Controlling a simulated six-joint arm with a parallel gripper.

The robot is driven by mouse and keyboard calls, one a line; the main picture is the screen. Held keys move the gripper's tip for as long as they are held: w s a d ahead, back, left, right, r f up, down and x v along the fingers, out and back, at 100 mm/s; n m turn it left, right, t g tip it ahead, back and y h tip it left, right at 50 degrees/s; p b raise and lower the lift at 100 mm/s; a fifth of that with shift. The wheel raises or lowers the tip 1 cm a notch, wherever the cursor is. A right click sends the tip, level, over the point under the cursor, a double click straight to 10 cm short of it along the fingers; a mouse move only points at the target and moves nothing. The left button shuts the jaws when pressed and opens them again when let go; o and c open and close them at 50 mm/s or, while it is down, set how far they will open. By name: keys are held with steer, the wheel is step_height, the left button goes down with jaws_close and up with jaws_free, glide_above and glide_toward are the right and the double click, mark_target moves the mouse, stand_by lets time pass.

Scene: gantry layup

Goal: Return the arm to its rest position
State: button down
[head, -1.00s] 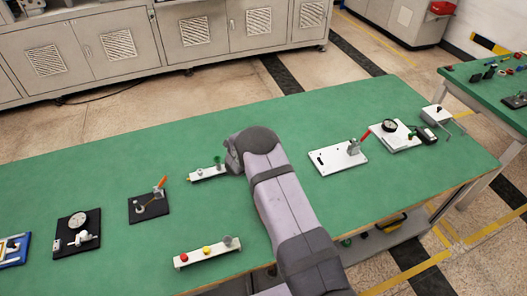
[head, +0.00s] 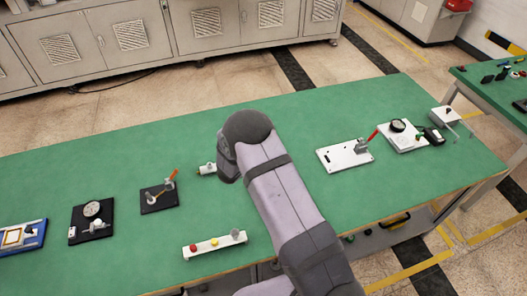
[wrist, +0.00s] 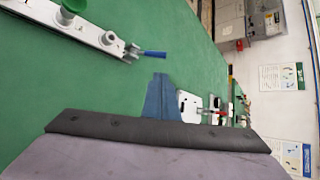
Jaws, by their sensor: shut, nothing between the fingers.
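My arm reaches over the green table (head: 80,165) in the head view. Its dark rounded wrist end hangs above the middle of the table and hides the gripper there. In the wrist view, a blue tapered piece, which I take for the fingers of my gripper (wrist: 160,84), stands up from a dark band of my own body. It looks shut and holds nothing. A pale fixture strip (wrist: 85,30) with a green knob and a blue-handled clamp lies beyond it at upper left, apart from it. The head view shows only this strip's left end (head: 207,169).
A button strip (head: 228,240) lies near the front edge. A black orange-handled clamp plate (head: 158,198) and black gauge plate (head: 80,228) lie left. A white clamp plate (head: 332,160) and white gauge plate (head: 392,138) lie right. Bare table separates them.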

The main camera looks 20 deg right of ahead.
stand_by(0.4)
steer(key=s+a+r+n+g+y+b, duration=0.1)
steer(key=s+a+r+n+y, duration=0.35)
steer(key=n, duration=0.35)
steer(key=s+a+r+n+y, duration=0.35)
steer(key=a+n, duration=0.25)
steer(key=n, duration=0.3)
steer(key=s+d+r+n+g, duration=0.1)
steer(key=s+n+g, duration=0.1)
steer(key=s+n, duration=0.3)
steer(key=s+d+r+n+g, duration=0.1)
steer(key=s+n, duration=0.4)
steer(key=s, duration=0.7)
steer(key=s+d+r+n+g+b, duration=0.1)
steer(key=s+n+g, duration=0.3)
steer(key=s, duration=0.5)
steer(key=shift+d+n, duration=0.55)
steer(key=shift+n, duration=0.55)
